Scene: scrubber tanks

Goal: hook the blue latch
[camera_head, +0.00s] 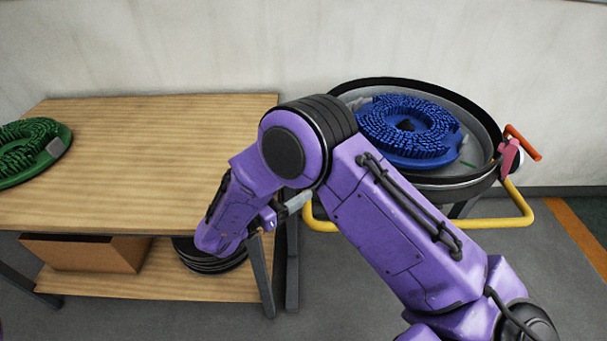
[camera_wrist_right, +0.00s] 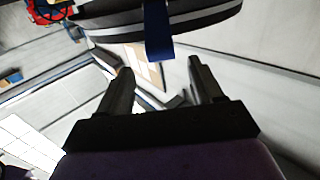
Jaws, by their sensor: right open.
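The blue latch (camera_wrist_right: 158,32) shows in the right wrist view as a flat blue strap against the dark, grey-banded tank rim (camera_wrist_right: 205,22). My right gripper (camera_wrist_right: 157,70) is open. The latch's lower end lies between the two fingertips in the picture, with a gap on each side; I cannot tell how deep it is between them. In the head view the round tank (camera_head: 372,84) holds a blue brush (camera_head: 405,128). My purple right arm crosses in front and hides the tank's left side. I cannot make out the blue latch there. My left gripper is not in view.
A pink latch with an orange handle (camera_head: 522,143) is on the tank's right side, above a yellow bar (camera_head: 522,208). A wooden table (camera_head: 150,120) stands left, with a green brush (camera_head: 30,145) on top and a cardboard box (camera_head: 80,253) below.

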